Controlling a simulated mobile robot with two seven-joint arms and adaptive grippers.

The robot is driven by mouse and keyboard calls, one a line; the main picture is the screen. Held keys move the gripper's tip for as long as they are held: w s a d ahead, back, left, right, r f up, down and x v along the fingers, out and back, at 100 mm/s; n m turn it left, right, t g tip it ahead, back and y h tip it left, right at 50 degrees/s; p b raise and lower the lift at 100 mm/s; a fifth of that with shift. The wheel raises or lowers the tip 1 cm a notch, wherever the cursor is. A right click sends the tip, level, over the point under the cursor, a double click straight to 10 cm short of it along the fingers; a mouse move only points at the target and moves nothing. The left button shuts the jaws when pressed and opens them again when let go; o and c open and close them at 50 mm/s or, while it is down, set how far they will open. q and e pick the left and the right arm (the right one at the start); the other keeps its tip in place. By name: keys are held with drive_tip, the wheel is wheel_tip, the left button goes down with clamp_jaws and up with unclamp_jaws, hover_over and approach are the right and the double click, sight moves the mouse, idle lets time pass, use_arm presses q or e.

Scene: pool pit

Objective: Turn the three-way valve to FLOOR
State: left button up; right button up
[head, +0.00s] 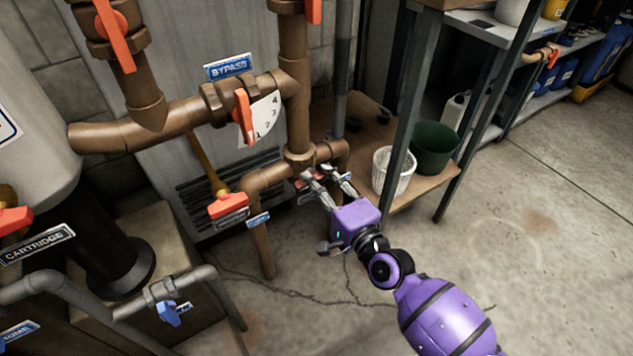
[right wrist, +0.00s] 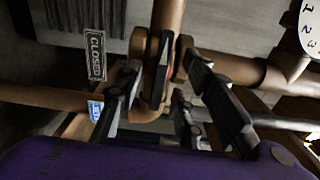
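No FLOOR label is readable. My left gripper is not in view.
Another orange handle (head: 244,116) sits above, under the BYPASS sign (head: 229,66). A red handle (head: 228,205) is to the left. A CLOSED tag (right wrist: 96,54) hangs beside the valve. A shelf post (head: 408,100), white basket (head: 394,171) and green bin (head: 434,148) stand to the right.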

drive_tip(key=v, duration=0.7)
